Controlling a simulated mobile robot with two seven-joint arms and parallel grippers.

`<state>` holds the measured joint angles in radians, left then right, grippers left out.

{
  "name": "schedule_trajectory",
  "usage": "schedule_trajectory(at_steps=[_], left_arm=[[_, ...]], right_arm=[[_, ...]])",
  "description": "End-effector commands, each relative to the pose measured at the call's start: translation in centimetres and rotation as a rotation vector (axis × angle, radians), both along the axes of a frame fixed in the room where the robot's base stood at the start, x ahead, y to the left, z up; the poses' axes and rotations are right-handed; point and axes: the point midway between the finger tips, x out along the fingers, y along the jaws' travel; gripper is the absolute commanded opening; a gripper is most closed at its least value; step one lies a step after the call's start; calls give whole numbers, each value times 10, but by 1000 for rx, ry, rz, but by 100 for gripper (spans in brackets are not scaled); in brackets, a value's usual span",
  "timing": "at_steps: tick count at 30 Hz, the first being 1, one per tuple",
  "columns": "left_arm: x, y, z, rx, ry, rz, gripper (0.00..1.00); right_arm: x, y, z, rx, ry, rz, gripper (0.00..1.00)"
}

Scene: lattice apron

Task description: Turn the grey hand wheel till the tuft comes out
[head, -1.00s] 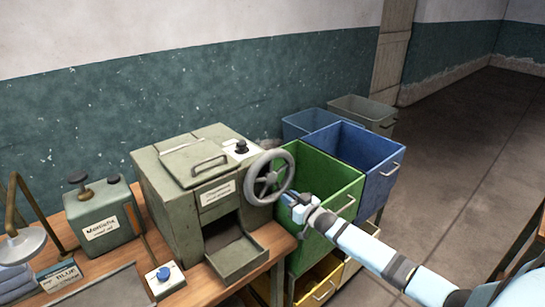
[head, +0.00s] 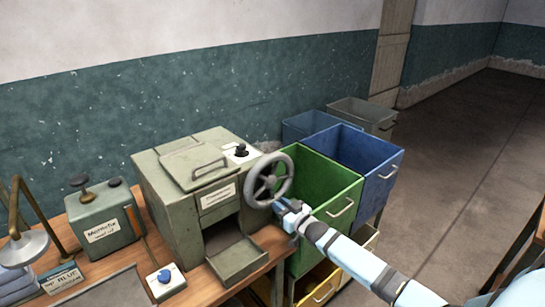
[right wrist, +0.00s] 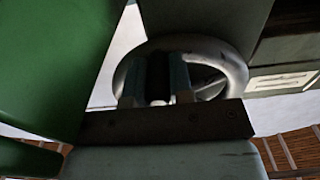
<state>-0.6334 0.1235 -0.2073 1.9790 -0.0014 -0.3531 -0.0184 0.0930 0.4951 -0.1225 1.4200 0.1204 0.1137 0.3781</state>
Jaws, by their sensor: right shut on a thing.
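The grey hand wheel (head: 289,172) stands upright on the right side of a grey-green metal machine (head: 170,205). My right gripper (head: 281,206) is at the lower right of the wheel's rim. In the right wrist view the wheel (right wrist: 235,62) lies in front of my right gripper (right wrist: 158,78), whose fingers are shut on it with a dark part between them. The machine's front opening and its tray (head: 238,262) show no tuft. My left gripper is out of view.
A green bin (head: 325,185) stands close beside the wheel and my right gripper, with a blue bin (head: 375,165) behind it.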

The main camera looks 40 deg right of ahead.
Motion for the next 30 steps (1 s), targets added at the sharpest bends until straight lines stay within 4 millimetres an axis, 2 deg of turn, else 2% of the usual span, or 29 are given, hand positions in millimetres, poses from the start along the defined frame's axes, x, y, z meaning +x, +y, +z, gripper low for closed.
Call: schedule_trajectory(at_steps=[1,8,20,27,30], left_arm=[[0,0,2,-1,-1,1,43],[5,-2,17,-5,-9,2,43],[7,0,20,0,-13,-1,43],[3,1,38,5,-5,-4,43],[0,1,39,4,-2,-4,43]], right_arm=[[-4,10,-8,12,15,6,4],[-6,38,-7,12,17,5,4],[-6,41,-5,6,17,2,4],[-7,66,12,9,14,2,4],[-8,71,14,4,11,1,4]])
